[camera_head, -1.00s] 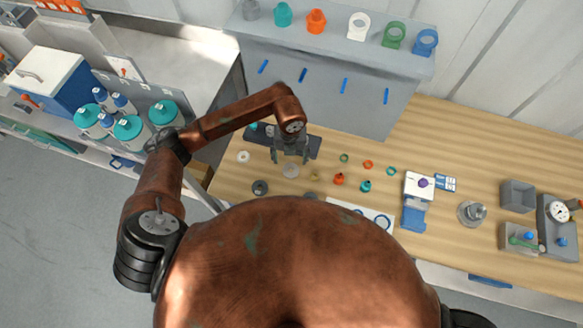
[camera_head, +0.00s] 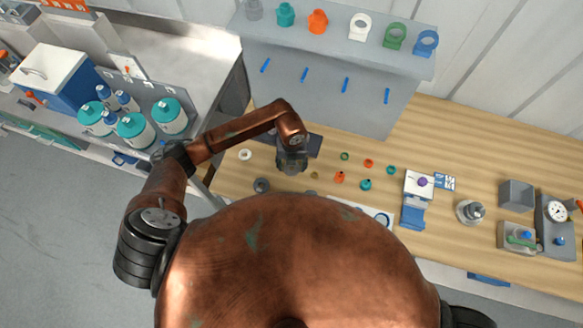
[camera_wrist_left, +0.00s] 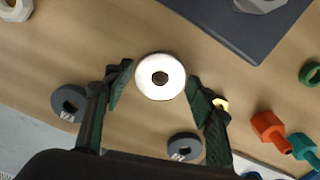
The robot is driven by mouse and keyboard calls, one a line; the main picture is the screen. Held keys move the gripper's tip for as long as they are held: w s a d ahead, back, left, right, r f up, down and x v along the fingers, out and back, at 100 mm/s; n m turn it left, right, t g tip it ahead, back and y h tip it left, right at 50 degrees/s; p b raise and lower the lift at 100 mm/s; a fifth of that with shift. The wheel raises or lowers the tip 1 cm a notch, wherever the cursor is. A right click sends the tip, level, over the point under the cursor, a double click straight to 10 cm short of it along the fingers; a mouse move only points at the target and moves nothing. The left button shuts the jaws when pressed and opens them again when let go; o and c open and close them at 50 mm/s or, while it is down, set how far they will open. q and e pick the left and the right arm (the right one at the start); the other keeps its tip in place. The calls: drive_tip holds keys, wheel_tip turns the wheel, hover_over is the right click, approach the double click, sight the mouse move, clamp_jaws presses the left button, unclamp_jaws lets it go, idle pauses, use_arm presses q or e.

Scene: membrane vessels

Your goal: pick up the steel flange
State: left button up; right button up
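The steel flange (camera_wrist_left: 160,77) is a bright, pale disc with a dark centre hole, lying flat on the wooden bench in the left wrist view. My left gripper (camera_wrist_left: 159,86) is open, with one finger to each side of the flange. The left fingertip is close to its rim; I cannot tell whether it touches. In the head view my left gripper (camera_head: 292,168) is low over the bench and hides the flange. My right gripper is not in view.
Two dark grey rings (camera_wrist_left: 70,102) (camera_wrist_left: 184,147) lie near the fingers, and a small yellow part (camera_wrist_left: 220,103) is by the right finger. Orange (camera_wrist_left: 268,128) and teal (camera_wrist_left: 302,147) fittings lie to the right. A dark tray (camera_wrist_left: 245,20) lies beyond the flange.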

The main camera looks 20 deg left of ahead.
use_arm(q)
drive_tip(key=c, duration=1)
drive_tip(key=shift+r, duration=0.1)
